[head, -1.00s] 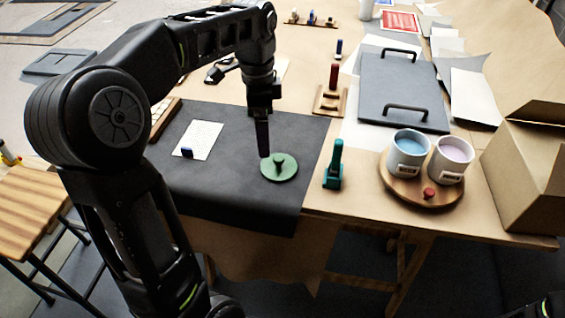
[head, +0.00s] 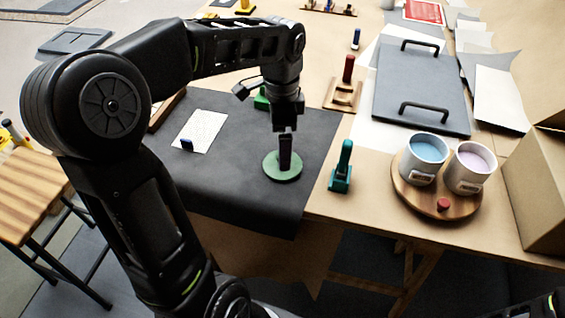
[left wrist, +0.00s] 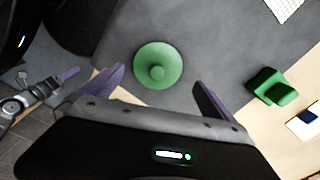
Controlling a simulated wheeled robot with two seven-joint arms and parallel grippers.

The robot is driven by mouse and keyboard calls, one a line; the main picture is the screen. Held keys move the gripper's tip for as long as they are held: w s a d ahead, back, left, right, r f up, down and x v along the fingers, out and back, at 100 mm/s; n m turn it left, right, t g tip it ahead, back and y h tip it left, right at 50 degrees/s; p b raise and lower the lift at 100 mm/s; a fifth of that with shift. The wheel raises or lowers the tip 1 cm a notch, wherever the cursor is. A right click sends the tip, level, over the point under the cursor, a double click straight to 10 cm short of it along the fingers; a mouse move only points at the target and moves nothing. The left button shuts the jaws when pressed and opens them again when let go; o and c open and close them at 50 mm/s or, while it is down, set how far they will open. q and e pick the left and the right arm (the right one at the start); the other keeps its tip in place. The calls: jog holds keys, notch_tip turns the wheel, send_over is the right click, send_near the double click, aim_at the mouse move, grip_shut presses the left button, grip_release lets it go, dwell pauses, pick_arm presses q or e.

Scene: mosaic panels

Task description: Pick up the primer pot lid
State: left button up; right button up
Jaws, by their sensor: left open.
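The primer pot lid (head: 272,173), a green disc with a central knob, lies flat on the dark mat (head: 235,195). It also shows whole in the left wrist view (left wrist: 158,66). My left gripper (head: 285,168) points down over the lid and hides its knob in the head view. In the left wrist view the left gripper (left wrist: 159,77) is open, its two fingers wide apart on either side of the lid's lower part, with nothing between them. I cannot tell how high the fingertips are above the lid. My right gripper does not show clearly.
A teal-handled tool (head: 341,170) stands right of the mat. A round wooden board (head: 412,198) holds a blue-filled pot (head: 424,158) and a lilac-filled pot (head: 468,168). A green block (left wrist: 270,86) is behind the lid, and a white card (head: 201,132) lies on the mat.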

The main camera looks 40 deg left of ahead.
pick_arm(q)
jog(key=shift+f, duration=0.2)
jog(key=f, duration=0.5)
jog(key=shift+s+d+p, duration=0.1)
jog(key=shift+d+p, duration=0.1)
jog(key=shift+p, duration=0.1)
jog(key=shift+c, duration=0.3)
jog(key=c, duration=1.1)
